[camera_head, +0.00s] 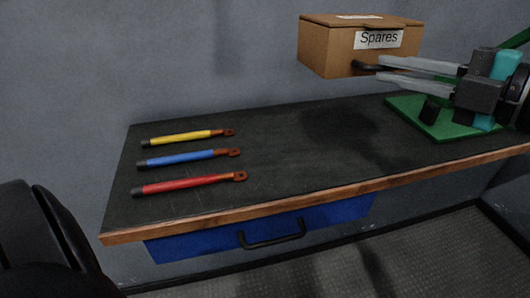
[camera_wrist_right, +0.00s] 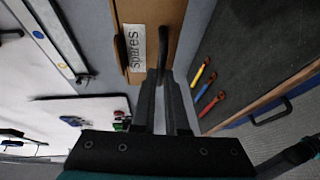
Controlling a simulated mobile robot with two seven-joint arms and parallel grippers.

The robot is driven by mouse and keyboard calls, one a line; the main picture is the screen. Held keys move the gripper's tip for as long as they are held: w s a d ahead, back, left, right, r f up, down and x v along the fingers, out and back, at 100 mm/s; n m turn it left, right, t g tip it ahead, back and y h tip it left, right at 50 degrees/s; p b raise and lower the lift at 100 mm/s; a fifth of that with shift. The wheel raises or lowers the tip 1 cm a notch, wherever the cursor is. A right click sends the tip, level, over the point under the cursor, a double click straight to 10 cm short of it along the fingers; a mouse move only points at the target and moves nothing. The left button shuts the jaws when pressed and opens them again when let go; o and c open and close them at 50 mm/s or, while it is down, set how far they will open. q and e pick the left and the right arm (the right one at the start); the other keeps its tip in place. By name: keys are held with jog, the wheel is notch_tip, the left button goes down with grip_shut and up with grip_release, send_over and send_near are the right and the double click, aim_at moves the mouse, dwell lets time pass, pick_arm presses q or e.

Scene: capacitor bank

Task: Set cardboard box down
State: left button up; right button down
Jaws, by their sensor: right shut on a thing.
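The cardboard box (camera_head: 328,50) with a "Spares" label is held in the air above the back of the dark workbench (camera_head: 290,150). Its shadow falls on the bench top below, with a gap between. My right gripper (camera_head: 378,70) reaches in from the right and is shut on the black handle on the box's front. In the right wrist view the box (camera_wrist_right: 164,14) shows beyond the fingers (camera_wrist_right: 164,78), with the handle between their tips. The box looks closed and roughly level. My left gripper is not seen; only a dark part of me shows at lower left.
Yellow (camera_head: 180,138), blue (camera_head: 185,158) and red (camera_head: 190,184) cables with copper lugs lie on the bench's left part. A green board (camera_head: 412,108) lies at the right, partly behind my gripper. The bench middle is clear. A blue drawer (camera_head: 200,240) is under the front edge.

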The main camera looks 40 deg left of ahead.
jog(key=shift+d+f+y, duration=0.1)
jog(key=shift+d+y, duration=0.05)
jog(key=shift+y, duration=0.25)
jog(key=b, duration=0.4)
send_over(365, 181)
jog(key=s, duration=0.3)
notch_tip(365, 181, down, 9)
jog(key=shift+d+f+b, duration=0.15)
jog(key=shift+f+b, duration=2.2)
jog(key=shift+f, duration=2.65)
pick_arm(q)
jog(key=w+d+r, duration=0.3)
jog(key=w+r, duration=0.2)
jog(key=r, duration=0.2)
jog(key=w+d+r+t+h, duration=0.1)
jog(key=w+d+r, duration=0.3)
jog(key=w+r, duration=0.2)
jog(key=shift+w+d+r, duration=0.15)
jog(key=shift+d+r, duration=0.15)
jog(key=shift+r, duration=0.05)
pick_arm(e)
jog(key=shift+f, duration=0.5)
jog(key=c, duration=1.2)
grip_release()
